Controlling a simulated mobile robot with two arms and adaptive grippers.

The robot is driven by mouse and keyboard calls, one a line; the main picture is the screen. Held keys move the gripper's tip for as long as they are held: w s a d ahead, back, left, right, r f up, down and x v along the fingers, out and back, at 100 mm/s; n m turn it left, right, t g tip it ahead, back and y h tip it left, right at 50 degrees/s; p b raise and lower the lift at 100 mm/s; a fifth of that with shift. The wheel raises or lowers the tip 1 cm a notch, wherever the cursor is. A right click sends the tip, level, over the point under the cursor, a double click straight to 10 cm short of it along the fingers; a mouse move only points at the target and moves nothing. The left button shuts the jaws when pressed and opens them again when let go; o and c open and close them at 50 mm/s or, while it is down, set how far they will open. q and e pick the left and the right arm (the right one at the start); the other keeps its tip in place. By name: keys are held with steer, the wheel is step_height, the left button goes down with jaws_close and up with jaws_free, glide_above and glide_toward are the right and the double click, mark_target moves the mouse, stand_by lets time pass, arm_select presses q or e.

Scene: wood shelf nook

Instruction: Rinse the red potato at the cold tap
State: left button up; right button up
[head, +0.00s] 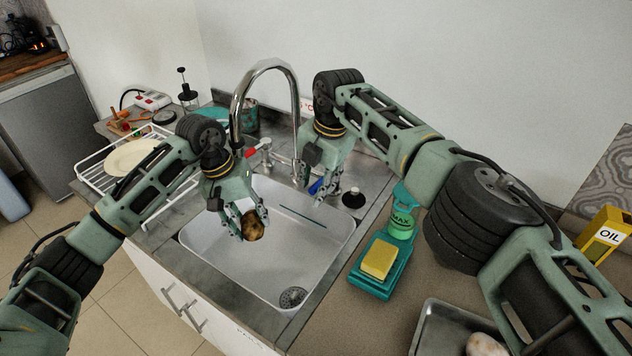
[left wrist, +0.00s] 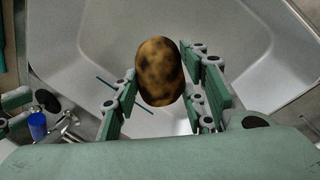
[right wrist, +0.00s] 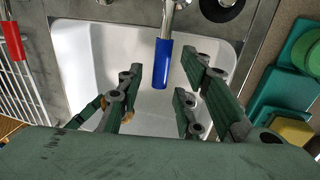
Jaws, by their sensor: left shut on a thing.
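A brown potato with dark spots (head: 253,226) is held over the sink basin (head: 215,262); its skin looks brown rather than red. My left gripper (head: 246,222) is shut on it, and the left wrist view shows the potato (left wrist: 158,72) between the fingers. The chrome tap (head: 262,68) arches over the basin from behind. Its blue handle (head: 316,187) is at the right and its red handle (head: 250,153) at the left. My right gripper (head: 316,194) is open at the blue handle. In the right wrist view the blue handle (right wrist: 162,64) lies between the open fingers, apparently not gripped.
A teal caddy (head: 365,282) with a yellow sponge (head: 380,260) and a green tub (head: 401,224) stands right of the sink. A metal tray (head: 428,324) holds a pale item (head: 486,346). A white rack (head: 92,166) with a plate (head: 130,157) is at the left.

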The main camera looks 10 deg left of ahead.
jaws_close()
steer(key=shift+d, duration=0.1)
stand_by(0.4)
steer(key=d+n, duration=0.2)
steer(key=shift+s+r+n, duration=0.1)
steer(key=shift+n, duration=0.2)
jaws_free()
steer(key=shift+a+g, duration=0.1)
steer(key=shift+g, duration=0.2)
